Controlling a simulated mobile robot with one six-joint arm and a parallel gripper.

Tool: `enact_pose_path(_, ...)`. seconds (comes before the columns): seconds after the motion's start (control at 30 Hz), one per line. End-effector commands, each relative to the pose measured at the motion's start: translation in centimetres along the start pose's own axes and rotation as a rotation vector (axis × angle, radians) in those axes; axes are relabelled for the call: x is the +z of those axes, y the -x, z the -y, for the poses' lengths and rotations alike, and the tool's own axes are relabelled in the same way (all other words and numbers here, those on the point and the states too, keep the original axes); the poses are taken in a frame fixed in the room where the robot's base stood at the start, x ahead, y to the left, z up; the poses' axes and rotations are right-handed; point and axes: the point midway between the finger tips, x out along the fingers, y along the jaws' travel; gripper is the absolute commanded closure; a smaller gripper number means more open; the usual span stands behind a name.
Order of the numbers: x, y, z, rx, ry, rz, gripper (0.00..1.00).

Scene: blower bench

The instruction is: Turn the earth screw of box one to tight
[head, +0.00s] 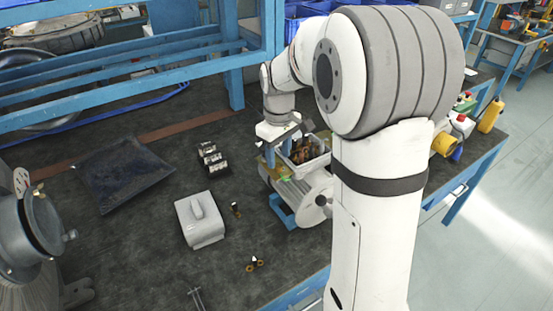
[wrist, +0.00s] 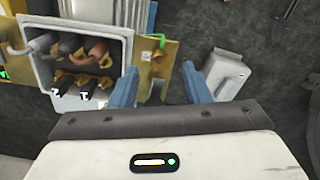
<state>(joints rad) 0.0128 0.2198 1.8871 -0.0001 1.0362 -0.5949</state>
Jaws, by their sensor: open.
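An open grey terminal box (head: 306,152) sits on top of a light grey motor (head: 312,195) on a blue stand. In the wrist view, the box (wrist: 126,64) is at the left, with several copper-coloured terminals and cable ends inside. A brass-coloured plate (wrist: 156,65) lies beside its right wall, with a green wire (wrist: 157,38) above it. A small pale spot on the plate may be the earth screw; I cannot tell its state. My gripper (wrist: 158,78) is open, its blue fingers either side of the plate in the picture.
A grey cover (head: 202,220) lies on the dark bench (head: 150,255). Near it are several metal cylinders (head: 212,158), a black mat (head: 122,174) and small brass parts (head: 255,265). A blue frame (head: 236,75) stands behind. Free bench lies around the cover.

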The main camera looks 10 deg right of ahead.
Motion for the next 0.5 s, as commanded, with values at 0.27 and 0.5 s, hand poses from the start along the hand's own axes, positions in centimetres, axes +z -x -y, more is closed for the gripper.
enact_pose_path(0.27, 0.0, -2.6, 0.0, 0.000, 0.000, -0.001, 0.57)
enact_pose_path(0.5, 0.0, -2.7, 0.1, 0.001, 0.000, -0.001, 0.57)
